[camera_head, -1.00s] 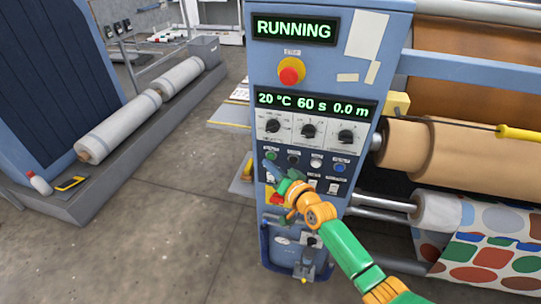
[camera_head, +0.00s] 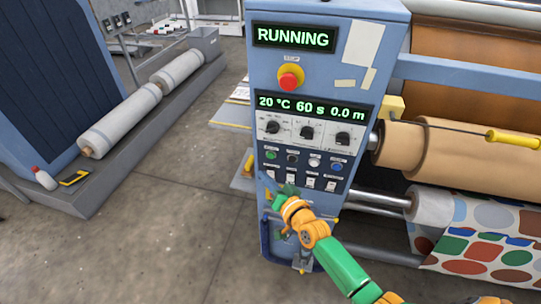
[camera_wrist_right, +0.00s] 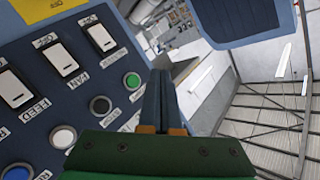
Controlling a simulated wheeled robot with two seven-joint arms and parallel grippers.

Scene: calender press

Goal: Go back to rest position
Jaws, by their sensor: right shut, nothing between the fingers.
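My right gripper (camera_head: 274,192) is in front of the lower part of the blue control panel (camera_head: 262,84), below the row of round buttons, and covers part of the panel there. In the right wrist view its fingers (camera_wrist_right: 160,92) are together and empty, apart from the green button (camera_wrist_right: 132,81) in that picture. The upper display reads RUNNING (camera_head: 295,37). The lower display (camera_head: 310,107) reads 20 °C, 60 s, 0.0 m. My left gripper is not in view.
The red stop button (camera_head: 289,82) sits above the three dials. Brown rollers (camera_head: 455,155) and dotted printed fabric (camera_head: 490,250) are at the right. Wrapped rolls (camera_head: 120,122) lie on a grey platform at the left. The floor (camera_head: 150,240) between is clear.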

